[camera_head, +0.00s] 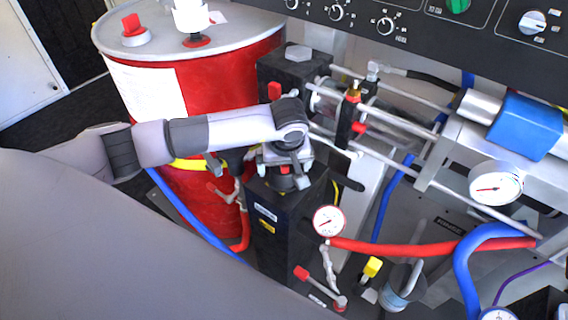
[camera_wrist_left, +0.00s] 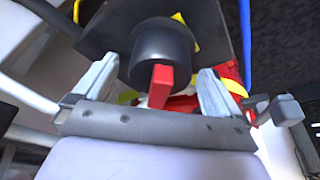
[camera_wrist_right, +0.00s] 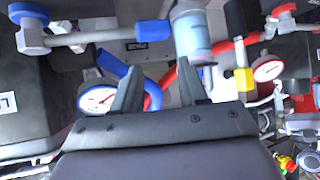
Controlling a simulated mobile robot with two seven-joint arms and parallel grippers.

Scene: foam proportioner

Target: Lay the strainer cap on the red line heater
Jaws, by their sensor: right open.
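A round black cap with a red tab, probably the strainer cap (camera_wrist_left: 162,52), shows in the left wrist view against a dark box face, between the fingers of my left gripper (camera_wrist_left: 160,75). These fingers are spread, with a gap beside the cap. In the head view my left gripper (camera_head: 287,178) is over the front dark box (camera_head: 262,235) and partly hides the cap. Another dark box (camera_head: 285,68) with a grey hex fitting stands behind. I cannot tell which box is the red line heater. My right gripper (camera_wrist_right: 158,85) is open and empty, seen only in its wrist view.
A red drum (camera_head: 235,75) stands at the back left. A gauge (camera_head: 329,221), a red hose (camera_head: 420,247) and a blue hose (camera_head: 465,275) lie to the right. Metal rods and a blue block (camera_head: 525,127) fill the upper right, below a black control panel (camera_head: 420,25).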

